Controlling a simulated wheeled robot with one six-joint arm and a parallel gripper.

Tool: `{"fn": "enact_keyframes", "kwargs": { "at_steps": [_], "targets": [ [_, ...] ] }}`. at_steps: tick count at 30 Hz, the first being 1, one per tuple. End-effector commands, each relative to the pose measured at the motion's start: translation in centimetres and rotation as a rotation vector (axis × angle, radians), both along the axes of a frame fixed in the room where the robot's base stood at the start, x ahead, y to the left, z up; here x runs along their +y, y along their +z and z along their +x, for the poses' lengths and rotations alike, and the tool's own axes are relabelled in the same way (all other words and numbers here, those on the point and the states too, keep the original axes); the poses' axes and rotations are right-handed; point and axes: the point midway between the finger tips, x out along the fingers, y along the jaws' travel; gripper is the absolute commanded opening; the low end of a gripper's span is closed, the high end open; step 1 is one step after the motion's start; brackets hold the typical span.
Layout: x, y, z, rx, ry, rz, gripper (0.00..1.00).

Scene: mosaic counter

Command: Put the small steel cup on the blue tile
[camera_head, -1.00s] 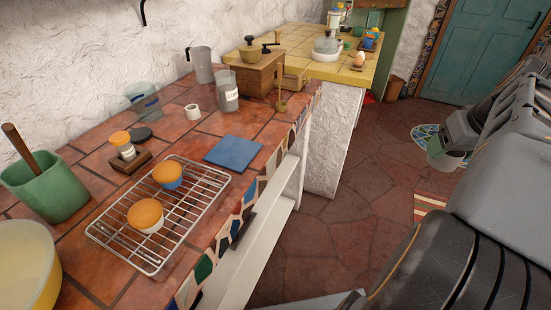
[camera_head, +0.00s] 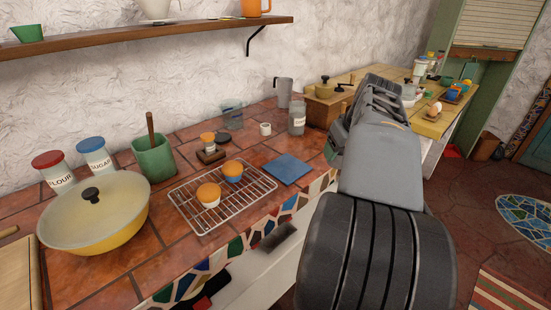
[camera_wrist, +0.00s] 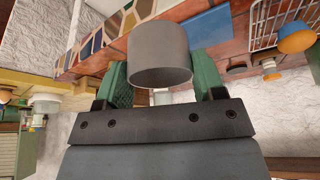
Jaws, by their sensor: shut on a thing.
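The small steel cup (camera_wrist: 160,55) is a plain grey cylinder between the green fingers of my gripper (camera_wrist: 162,82) in the wrist view. My gripper is shut on it. In the head view my arm hides the cup, and only a bit of a green finger (camera_head: 329,152) shows at the counter's front edge. The blue tile (camera_head: 287,169) lies flat and bare on the terracotta counter, to the left of my gripper. It also shows in the wrist view (camera_wrist: 208,30), beyond the cup and apart from it.
A wire rack (camera_head: 222,196) with two orange-topped cups stands left of the tile. Behind the tile are a white cup (camera_head: 265,129), a glass jar (camera_head: 297,118) and a steel jug (camera_head: 283,92). A yellow pan (camera_head: 93,235) and green pot (camera_head: 154,160) stand farther left.

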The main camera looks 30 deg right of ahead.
Motion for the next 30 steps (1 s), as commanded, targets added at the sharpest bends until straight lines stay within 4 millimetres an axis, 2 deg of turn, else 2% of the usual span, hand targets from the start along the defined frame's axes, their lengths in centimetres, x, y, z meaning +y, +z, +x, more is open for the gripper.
{"fn": "enact_keyframes", "kwargs": {
  "at_steps": [1,3,12,17,25,30],
  "targets": [
    [-0.4,2.1,0.7,0.002,0.002,0.003,0.39],
    [-1.0,2.8,1.4,0.002,0.002,0.003,0.39],
    [-2.1,3.9,3.9,0.002,0.008,0.001,0.39],
    [-0.9,2.8,6.1,0.003,0.012,0.001,0.39],
    [2.5,-0.2,11.9,0.004,0.012,0.000,0.39],
    [3.6,-3.2,13.8,0.004,0.008,0.001,0.39]
  ]
}}
